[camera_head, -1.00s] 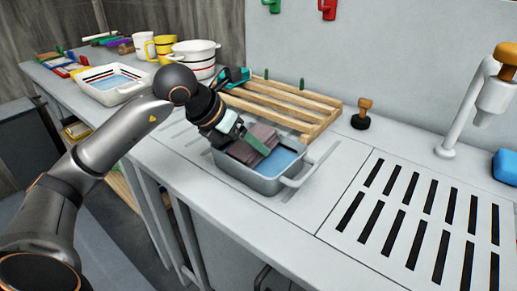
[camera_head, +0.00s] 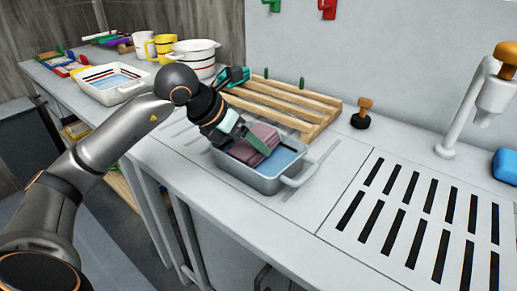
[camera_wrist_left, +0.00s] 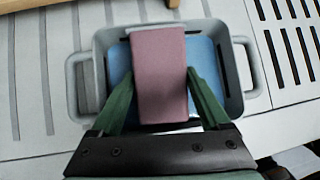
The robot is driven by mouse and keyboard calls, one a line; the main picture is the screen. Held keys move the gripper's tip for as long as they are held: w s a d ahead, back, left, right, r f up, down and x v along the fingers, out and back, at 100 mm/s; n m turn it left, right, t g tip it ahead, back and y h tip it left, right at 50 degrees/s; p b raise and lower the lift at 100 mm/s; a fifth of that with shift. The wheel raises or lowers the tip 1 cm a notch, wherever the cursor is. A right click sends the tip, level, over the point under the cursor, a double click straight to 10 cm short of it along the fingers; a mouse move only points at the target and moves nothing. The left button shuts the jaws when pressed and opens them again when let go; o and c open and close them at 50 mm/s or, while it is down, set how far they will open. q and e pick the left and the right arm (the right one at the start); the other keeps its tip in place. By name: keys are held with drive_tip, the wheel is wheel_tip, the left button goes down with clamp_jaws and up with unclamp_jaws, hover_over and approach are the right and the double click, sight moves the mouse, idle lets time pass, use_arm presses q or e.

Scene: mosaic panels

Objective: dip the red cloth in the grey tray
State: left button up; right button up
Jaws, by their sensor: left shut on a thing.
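The cloth (camera_head: 251,152) looks dull pinkish red and folded into a block. My left gripper (camera_head: 258,141) is shut on it, with green fingers on either side. The grey tray (camera_head: 250,182) has two handles and holds blue liquid (camera_head: 283,160). The cloth is within the tray's outline, at its left part in the head view. In the left wrist view the cloth (camera_wrist_left: 160,75) lies over the middle of the tray (camera_wrist_left: 236,80), its far end near the rim. I cannot tell how deep its lower edge sits. My right gripper is not in view.
A wooden slatted rack (camera_head: 285,98) stands right behind the tray. A stamp-like object with a wooden handle (camera_head: 363,112) is to its right. A slotted drain area (camera_head: 425,215) and white tap (camera_head: 450,125) lie further right. A white tray (camera_head: 125,92) and a pot (camera_head: 196,62) stand left.

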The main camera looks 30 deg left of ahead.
sight(259, 133)
use_arm(q)
drive_tip(key=shift+a, duration=0.15)
wheel_tip(259, 133, up, 3)
drive_tip(key=shift+f+p, duration=0.2)
drive_tip(key=shift+p, duration=0.9)
wheel_tip(259, 133, up, 2)
drive_tip(key=shift+p, duration=0.9)
drive_tip(key=shift+r+p, duration=0.55)
drive_tip(key=shift+r, duration=0.1)
wheel_tip(259, 133, up, 3)
drive_tip(key=shift+f+p, duration=0.15)
drive_tip(key=shift+p, duration=1)
drive_tip(key=shift+r+p, duration=0.45)
drive_tip(key=shift+r, duration=0.1)
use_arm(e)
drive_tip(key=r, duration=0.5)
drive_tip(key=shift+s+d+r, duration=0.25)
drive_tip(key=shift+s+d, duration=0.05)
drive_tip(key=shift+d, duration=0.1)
